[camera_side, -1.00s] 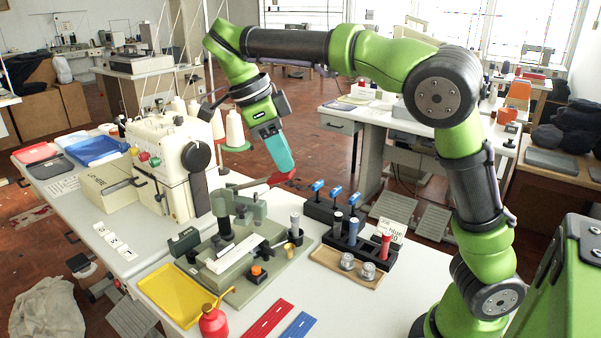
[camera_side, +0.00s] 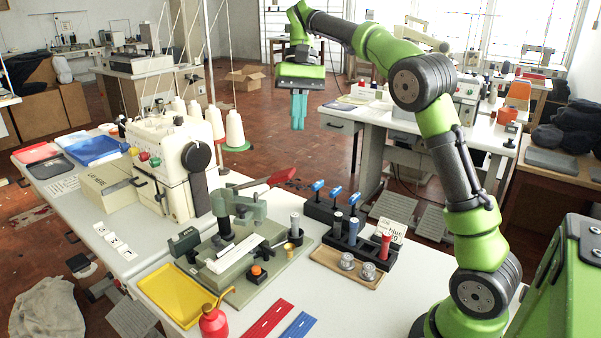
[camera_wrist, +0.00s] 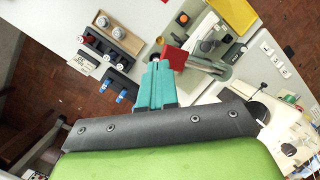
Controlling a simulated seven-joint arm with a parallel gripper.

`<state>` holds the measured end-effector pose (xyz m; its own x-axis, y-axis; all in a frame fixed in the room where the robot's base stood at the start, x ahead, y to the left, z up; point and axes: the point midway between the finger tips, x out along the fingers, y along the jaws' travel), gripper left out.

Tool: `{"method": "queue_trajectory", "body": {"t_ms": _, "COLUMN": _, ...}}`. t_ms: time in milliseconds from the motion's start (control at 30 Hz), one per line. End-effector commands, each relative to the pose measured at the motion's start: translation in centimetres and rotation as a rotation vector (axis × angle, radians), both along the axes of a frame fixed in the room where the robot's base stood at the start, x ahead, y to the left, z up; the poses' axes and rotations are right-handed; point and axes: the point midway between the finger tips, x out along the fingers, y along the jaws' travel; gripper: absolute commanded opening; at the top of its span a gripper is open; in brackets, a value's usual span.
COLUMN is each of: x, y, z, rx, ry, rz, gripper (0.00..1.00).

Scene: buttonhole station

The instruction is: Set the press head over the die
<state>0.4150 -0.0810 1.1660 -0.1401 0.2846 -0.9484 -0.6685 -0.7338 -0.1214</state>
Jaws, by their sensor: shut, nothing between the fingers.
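The press (camera_side: 228,220) stands on a grey-green base plate on the white table. Its green-grey head (camera_side: 240,204) is at the top of the post, and its lever runs back to a red handle (camera_side: 282,176). The die under the head is too small and covered to make out clearly. In the wrist view the red handle (camera_wrist: 174,57) lies just beyond the fingertips in the picture. My gripper (camera_side: 298,127) has teal fingers that are shut and empty. It hangs pointing down, well above and behind the press, apart from the handle.
A rack of blue-topped tools (camera_side: 336,205) and a dark block with upright spools (camera_side: 352,238) stand right of the press. A yellow tray (camera_side: 172,296), red oil can (camera_side: 213,322) and orange button (camera_side: 257,271) are near the front. The buttonhole machine (camera_side: 165,150) stands left. Air around my gripper is free.

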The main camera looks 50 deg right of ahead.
Motion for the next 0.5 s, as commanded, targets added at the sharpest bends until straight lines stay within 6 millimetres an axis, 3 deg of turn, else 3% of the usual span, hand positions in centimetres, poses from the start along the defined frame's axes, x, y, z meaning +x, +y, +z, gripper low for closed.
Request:
{"method": "queue_trajectory", "body": {"t_ms": 33, "x": 0.1, "y": -1.7, "z": 0.0, "rx": 0.057, "ry": -0.068, "rz": 0.099, "gripper": 0.00}}
{"method": "queue_trajectory", "body": {"t_ms": 200, "x": 0.4, "y": -5.8, "z": 0.7, "rx": 0.200, "ry": -0.352, "rz": 0.464, "gripper": 0.00}}
{"method": "queue_trajectory", "body": {"t_ms": 500, "x": -0.2, "y": -11.3, "z": 2.2, "rx": 0.231, "ry": -0.769, "rz": 0.896, "gripper": 0.00}}
